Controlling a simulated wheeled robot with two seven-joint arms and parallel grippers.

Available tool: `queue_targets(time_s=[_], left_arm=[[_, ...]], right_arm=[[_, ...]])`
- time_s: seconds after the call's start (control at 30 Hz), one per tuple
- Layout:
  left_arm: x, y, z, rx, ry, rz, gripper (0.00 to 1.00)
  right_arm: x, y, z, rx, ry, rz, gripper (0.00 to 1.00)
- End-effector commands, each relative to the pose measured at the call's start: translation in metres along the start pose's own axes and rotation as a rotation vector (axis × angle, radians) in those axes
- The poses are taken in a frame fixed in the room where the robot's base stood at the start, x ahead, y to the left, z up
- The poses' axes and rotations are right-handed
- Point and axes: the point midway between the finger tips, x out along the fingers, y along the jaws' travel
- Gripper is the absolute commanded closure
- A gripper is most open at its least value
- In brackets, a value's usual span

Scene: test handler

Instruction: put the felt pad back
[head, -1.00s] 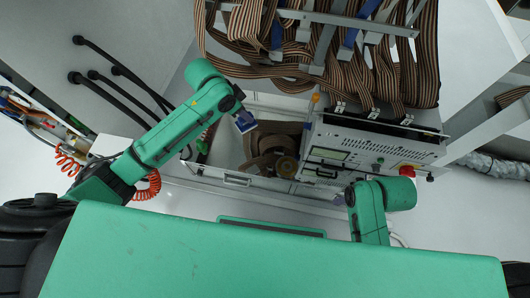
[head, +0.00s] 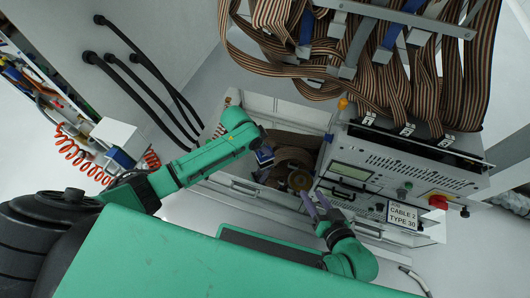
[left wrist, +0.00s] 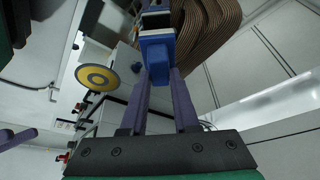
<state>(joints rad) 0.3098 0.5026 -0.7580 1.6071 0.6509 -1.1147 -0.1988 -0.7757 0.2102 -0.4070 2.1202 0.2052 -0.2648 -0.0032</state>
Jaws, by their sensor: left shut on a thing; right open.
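My left gripper (head: 262,152) is over the open drawer. It also shows in the left wrist view (left wrist: 160,78), its purple fingers shut on a small blue block (left wrist: 157,57) with a grey and black part beyond it. I cannot tell whether this block is the felt pad; no other thing is clearly a pad. A yellow and grey disc (left wrist: 97,77) shows left of the fingers in the wrist view. My right gripper (head: 318,206), with purple fingers apart, is open and empty in front of the instrument box.
The drawer (head: 233,184) holds coiled brown ribbon cable (head: 292,155). The instrument box (head: 352,172) has a red knob (head: 438,201) and a sign (head: 402,217) reading "CABLE 2 TYPE 30". Striped ribbon cables (head: 375,70) hang above. Black hoses (head: 150,75) run along the left panel.

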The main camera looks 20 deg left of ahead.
Motion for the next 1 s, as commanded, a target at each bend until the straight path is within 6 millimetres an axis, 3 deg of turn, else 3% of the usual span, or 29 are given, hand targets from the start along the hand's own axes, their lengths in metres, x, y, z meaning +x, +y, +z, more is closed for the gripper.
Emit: queue_targets(time_s=[0.07, 0.37, 0.4, 0.47, 0.5, 0.83, 1.0], left_arm=[[0.017, 0.001, 0.007, -0.001, -0.002, 0.001, 1.0], [0.017, 0.001, 0.007, 0.0, -0.001, 0.001, 1.0], [0.018, 0.001, 0.007, 0.0, -0.001, 0.001, 0.68], [0.017, 0.001, 0.007, 0.0, 0.0, 0.001, 0.45], [0.017, 0.001, 0.007, 0.0, -0.001, 0.001, 0.41], [0.014, 0.0, 0.006, 0.0, -0.001, 0.0, 0.41], [-0.017, 0.0, 0.004, 0.001, 0.0, -0.001, 0.41]], right_arm=[[0.005, 0.002, 0.01, 0.007, 0.028, -0.005, 0.5], [0.005, 0.0, 0.007, 0.009, 0.041, -0.007, 0.5], [0.005, 0.001, 0.007, 0.009, 0.041, -0.007, 0.5], [0.005, 0.001, 0.007, 0.009, 0.041, -0.007, 0.5], [0.005, 0.001, 0.007, 0.009, 0.041, -0.007, 0.5], [0.004, 0.0, 0.006, 0.008, 0.04, -0.006, 0.5], [-0.006, 0.0, -0.012, -0.01, -0.036, 0.011, 0.5]])
